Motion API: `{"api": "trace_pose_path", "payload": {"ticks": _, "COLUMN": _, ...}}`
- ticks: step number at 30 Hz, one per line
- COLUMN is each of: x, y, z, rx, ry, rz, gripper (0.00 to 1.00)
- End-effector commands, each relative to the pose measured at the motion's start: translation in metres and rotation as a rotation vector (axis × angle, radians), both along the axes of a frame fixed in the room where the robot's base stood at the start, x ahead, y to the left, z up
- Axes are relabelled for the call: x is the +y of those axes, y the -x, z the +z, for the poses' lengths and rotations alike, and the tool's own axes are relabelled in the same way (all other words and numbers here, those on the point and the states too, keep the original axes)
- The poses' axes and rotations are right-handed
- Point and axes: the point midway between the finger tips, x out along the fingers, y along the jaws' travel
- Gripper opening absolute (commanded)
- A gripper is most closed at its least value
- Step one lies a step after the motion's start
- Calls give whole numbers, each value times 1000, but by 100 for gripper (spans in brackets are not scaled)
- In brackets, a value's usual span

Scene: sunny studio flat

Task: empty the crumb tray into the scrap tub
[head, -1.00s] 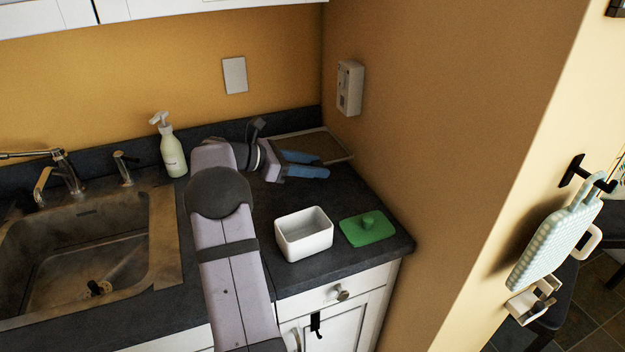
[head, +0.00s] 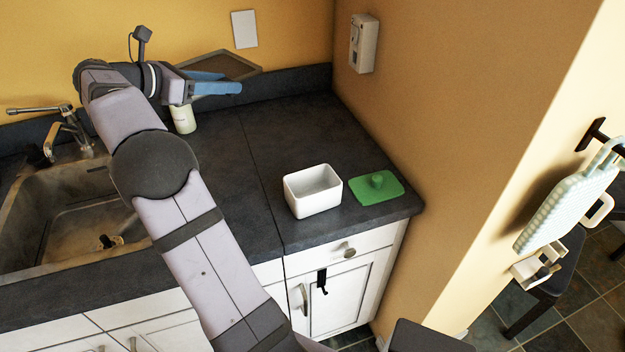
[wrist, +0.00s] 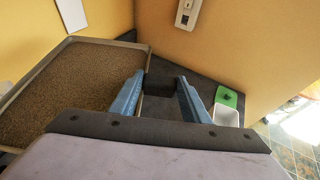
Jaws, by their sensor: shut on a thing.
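The crumb tray (head: 245,66), a shallow grey tray, is up off the counter behind my gripper (head: 238,82) in the head view. In the wrist view the crumb tray (wrist: 143,46) fills the left side, with brown crumbs (wrist: 70,85) spread over its floor. My gripper (wrist: 160,82) is shut on the tray; the exact grip point is hard to make out. The scrap tub (head: 312,201), a white open box, stands on the right counter, apart from and below my gripper. The tub (wrist: 226,116) also shows at the right of the wrist view.
A green lid (head: 377,187) with a knob lies right of the tub. A soap bottle (head: 184,120) is partly hidden behind my gripper. The sink (head: 70,205) and tap (head: 65,130) are at left. The counter between the sink and tub is clear; a wall closes the right.

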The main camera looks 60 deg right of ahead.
Motion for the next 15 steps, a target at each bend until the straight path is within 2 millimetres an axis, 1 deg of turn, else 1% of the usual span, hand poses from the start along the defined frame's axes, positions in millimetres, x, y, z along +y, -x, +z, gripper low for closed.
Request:
{"api": "trace_pose_path", "payload": {"ticks": 1, "x": 24, "y": -14, "z": 17, "rx": -7, "ry": 4, "rz": 54, "gripper": 14}}
{"api": "trace_pose_path", "payload": {"ticks": 2, "x": 38, "y": -19, "z": 24, "rx": -7, "ry": 3, "rz": 83, "gripper": 14}}
{"api": "trace_pose_path", "payload": {"ticks": 3, "x": 56, "y": -25, "z": 33, "rx": -6, "ry": 2, "rz": 121, "gripper": 14}}
{"api": "trace_pose_path", "payload": {"ticks": 7, "x": 119, "y": -35, "z": 50, "rx": -2, "ry": 1, "rz": 247, "gripper": 14}}
{"api": "trace_pose_path", "payload": {"ticks": 9, "x": 148, "y": -33, "z": 51, "rx": 1, "ry": 0, "rz": 299, "gripper": 14}}
{"api": "trace_pose_path", "payload": {"ticks": 12, "x": 180, "y": -23, "z": 47, "rx": 1, "ry": 0, "rz": 350, "gripper": 14}}
{"api": "trace_pose_path", "payload": {"ticks": 15, "x": 206, "y": -8, "z": 39, "rx": 1, "ry": 1, "rz": 385, "gripper": 14}}
